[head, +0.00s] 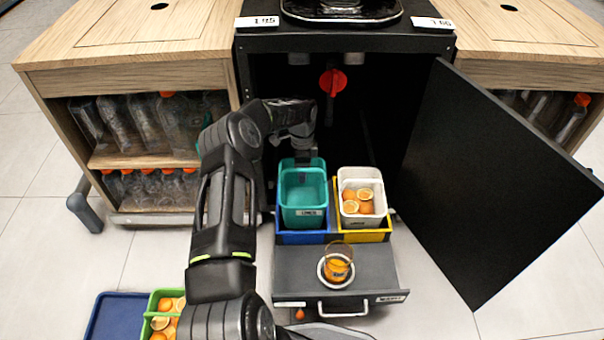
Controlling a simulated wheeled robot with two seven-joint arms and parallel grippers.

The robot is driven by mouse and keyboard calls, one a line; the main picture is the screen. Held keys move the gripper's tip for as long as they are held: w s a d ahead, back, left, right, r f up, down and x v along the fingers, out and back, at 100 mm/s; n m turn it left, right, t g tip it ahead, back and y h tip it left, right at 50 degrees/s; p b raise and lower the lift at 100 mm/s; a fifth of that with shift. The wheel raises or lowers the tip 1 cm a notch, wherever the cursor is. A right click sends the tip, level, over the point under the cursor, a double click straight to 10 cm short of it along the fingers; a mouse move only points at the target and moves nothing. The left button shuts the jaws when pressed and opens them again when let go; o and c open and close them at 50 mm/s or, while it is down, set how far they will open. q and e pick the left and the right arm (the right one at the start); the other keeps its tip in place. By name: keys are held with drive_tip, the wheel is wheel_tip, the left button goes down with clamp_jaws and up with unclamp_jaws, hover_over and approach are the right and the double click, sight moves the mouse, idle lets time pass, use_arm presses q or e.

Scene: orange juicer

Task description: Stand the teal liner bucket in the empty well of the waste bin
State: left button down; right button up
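The teal liner bucket (304,212) is at the blue-walled well (300,238), the left well of the pull-out waste bin. It looks upright and empty, with a label on its front. Whether its base rests on the well floor is hidden. My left gripper (304,158) points down at the bucket's back rim; its fingertips are too dark and small to show whether they grip it. The yellow-walled well (362,237) on the right holds a white bucket (350,186) with several orange pieces. My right gripper is not in view.
A grey drawer front (305,285) with a cup of orange drink (338,267) on it is nearest me. The black cabinet door (485,185) stands open on the right. A red knob (333,82) is inside the cabinet. A green crate of oranges (160,312) and a blue tray (118,318) are bottom left.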

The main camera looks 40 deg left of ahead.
use_arm(q)
drive_tip(key=c, duration=1.7)
unclamp_jaws()
drive_tip(key=shift+r+p, duration=0.5)
drive_tip(key=shift+r, duration=0.05)
wheel_tip(320, 180, up, 8)
drive_tip(key=p, duration=0.3)
drive_tip(key=shift+w+a+f, duration=0.15)
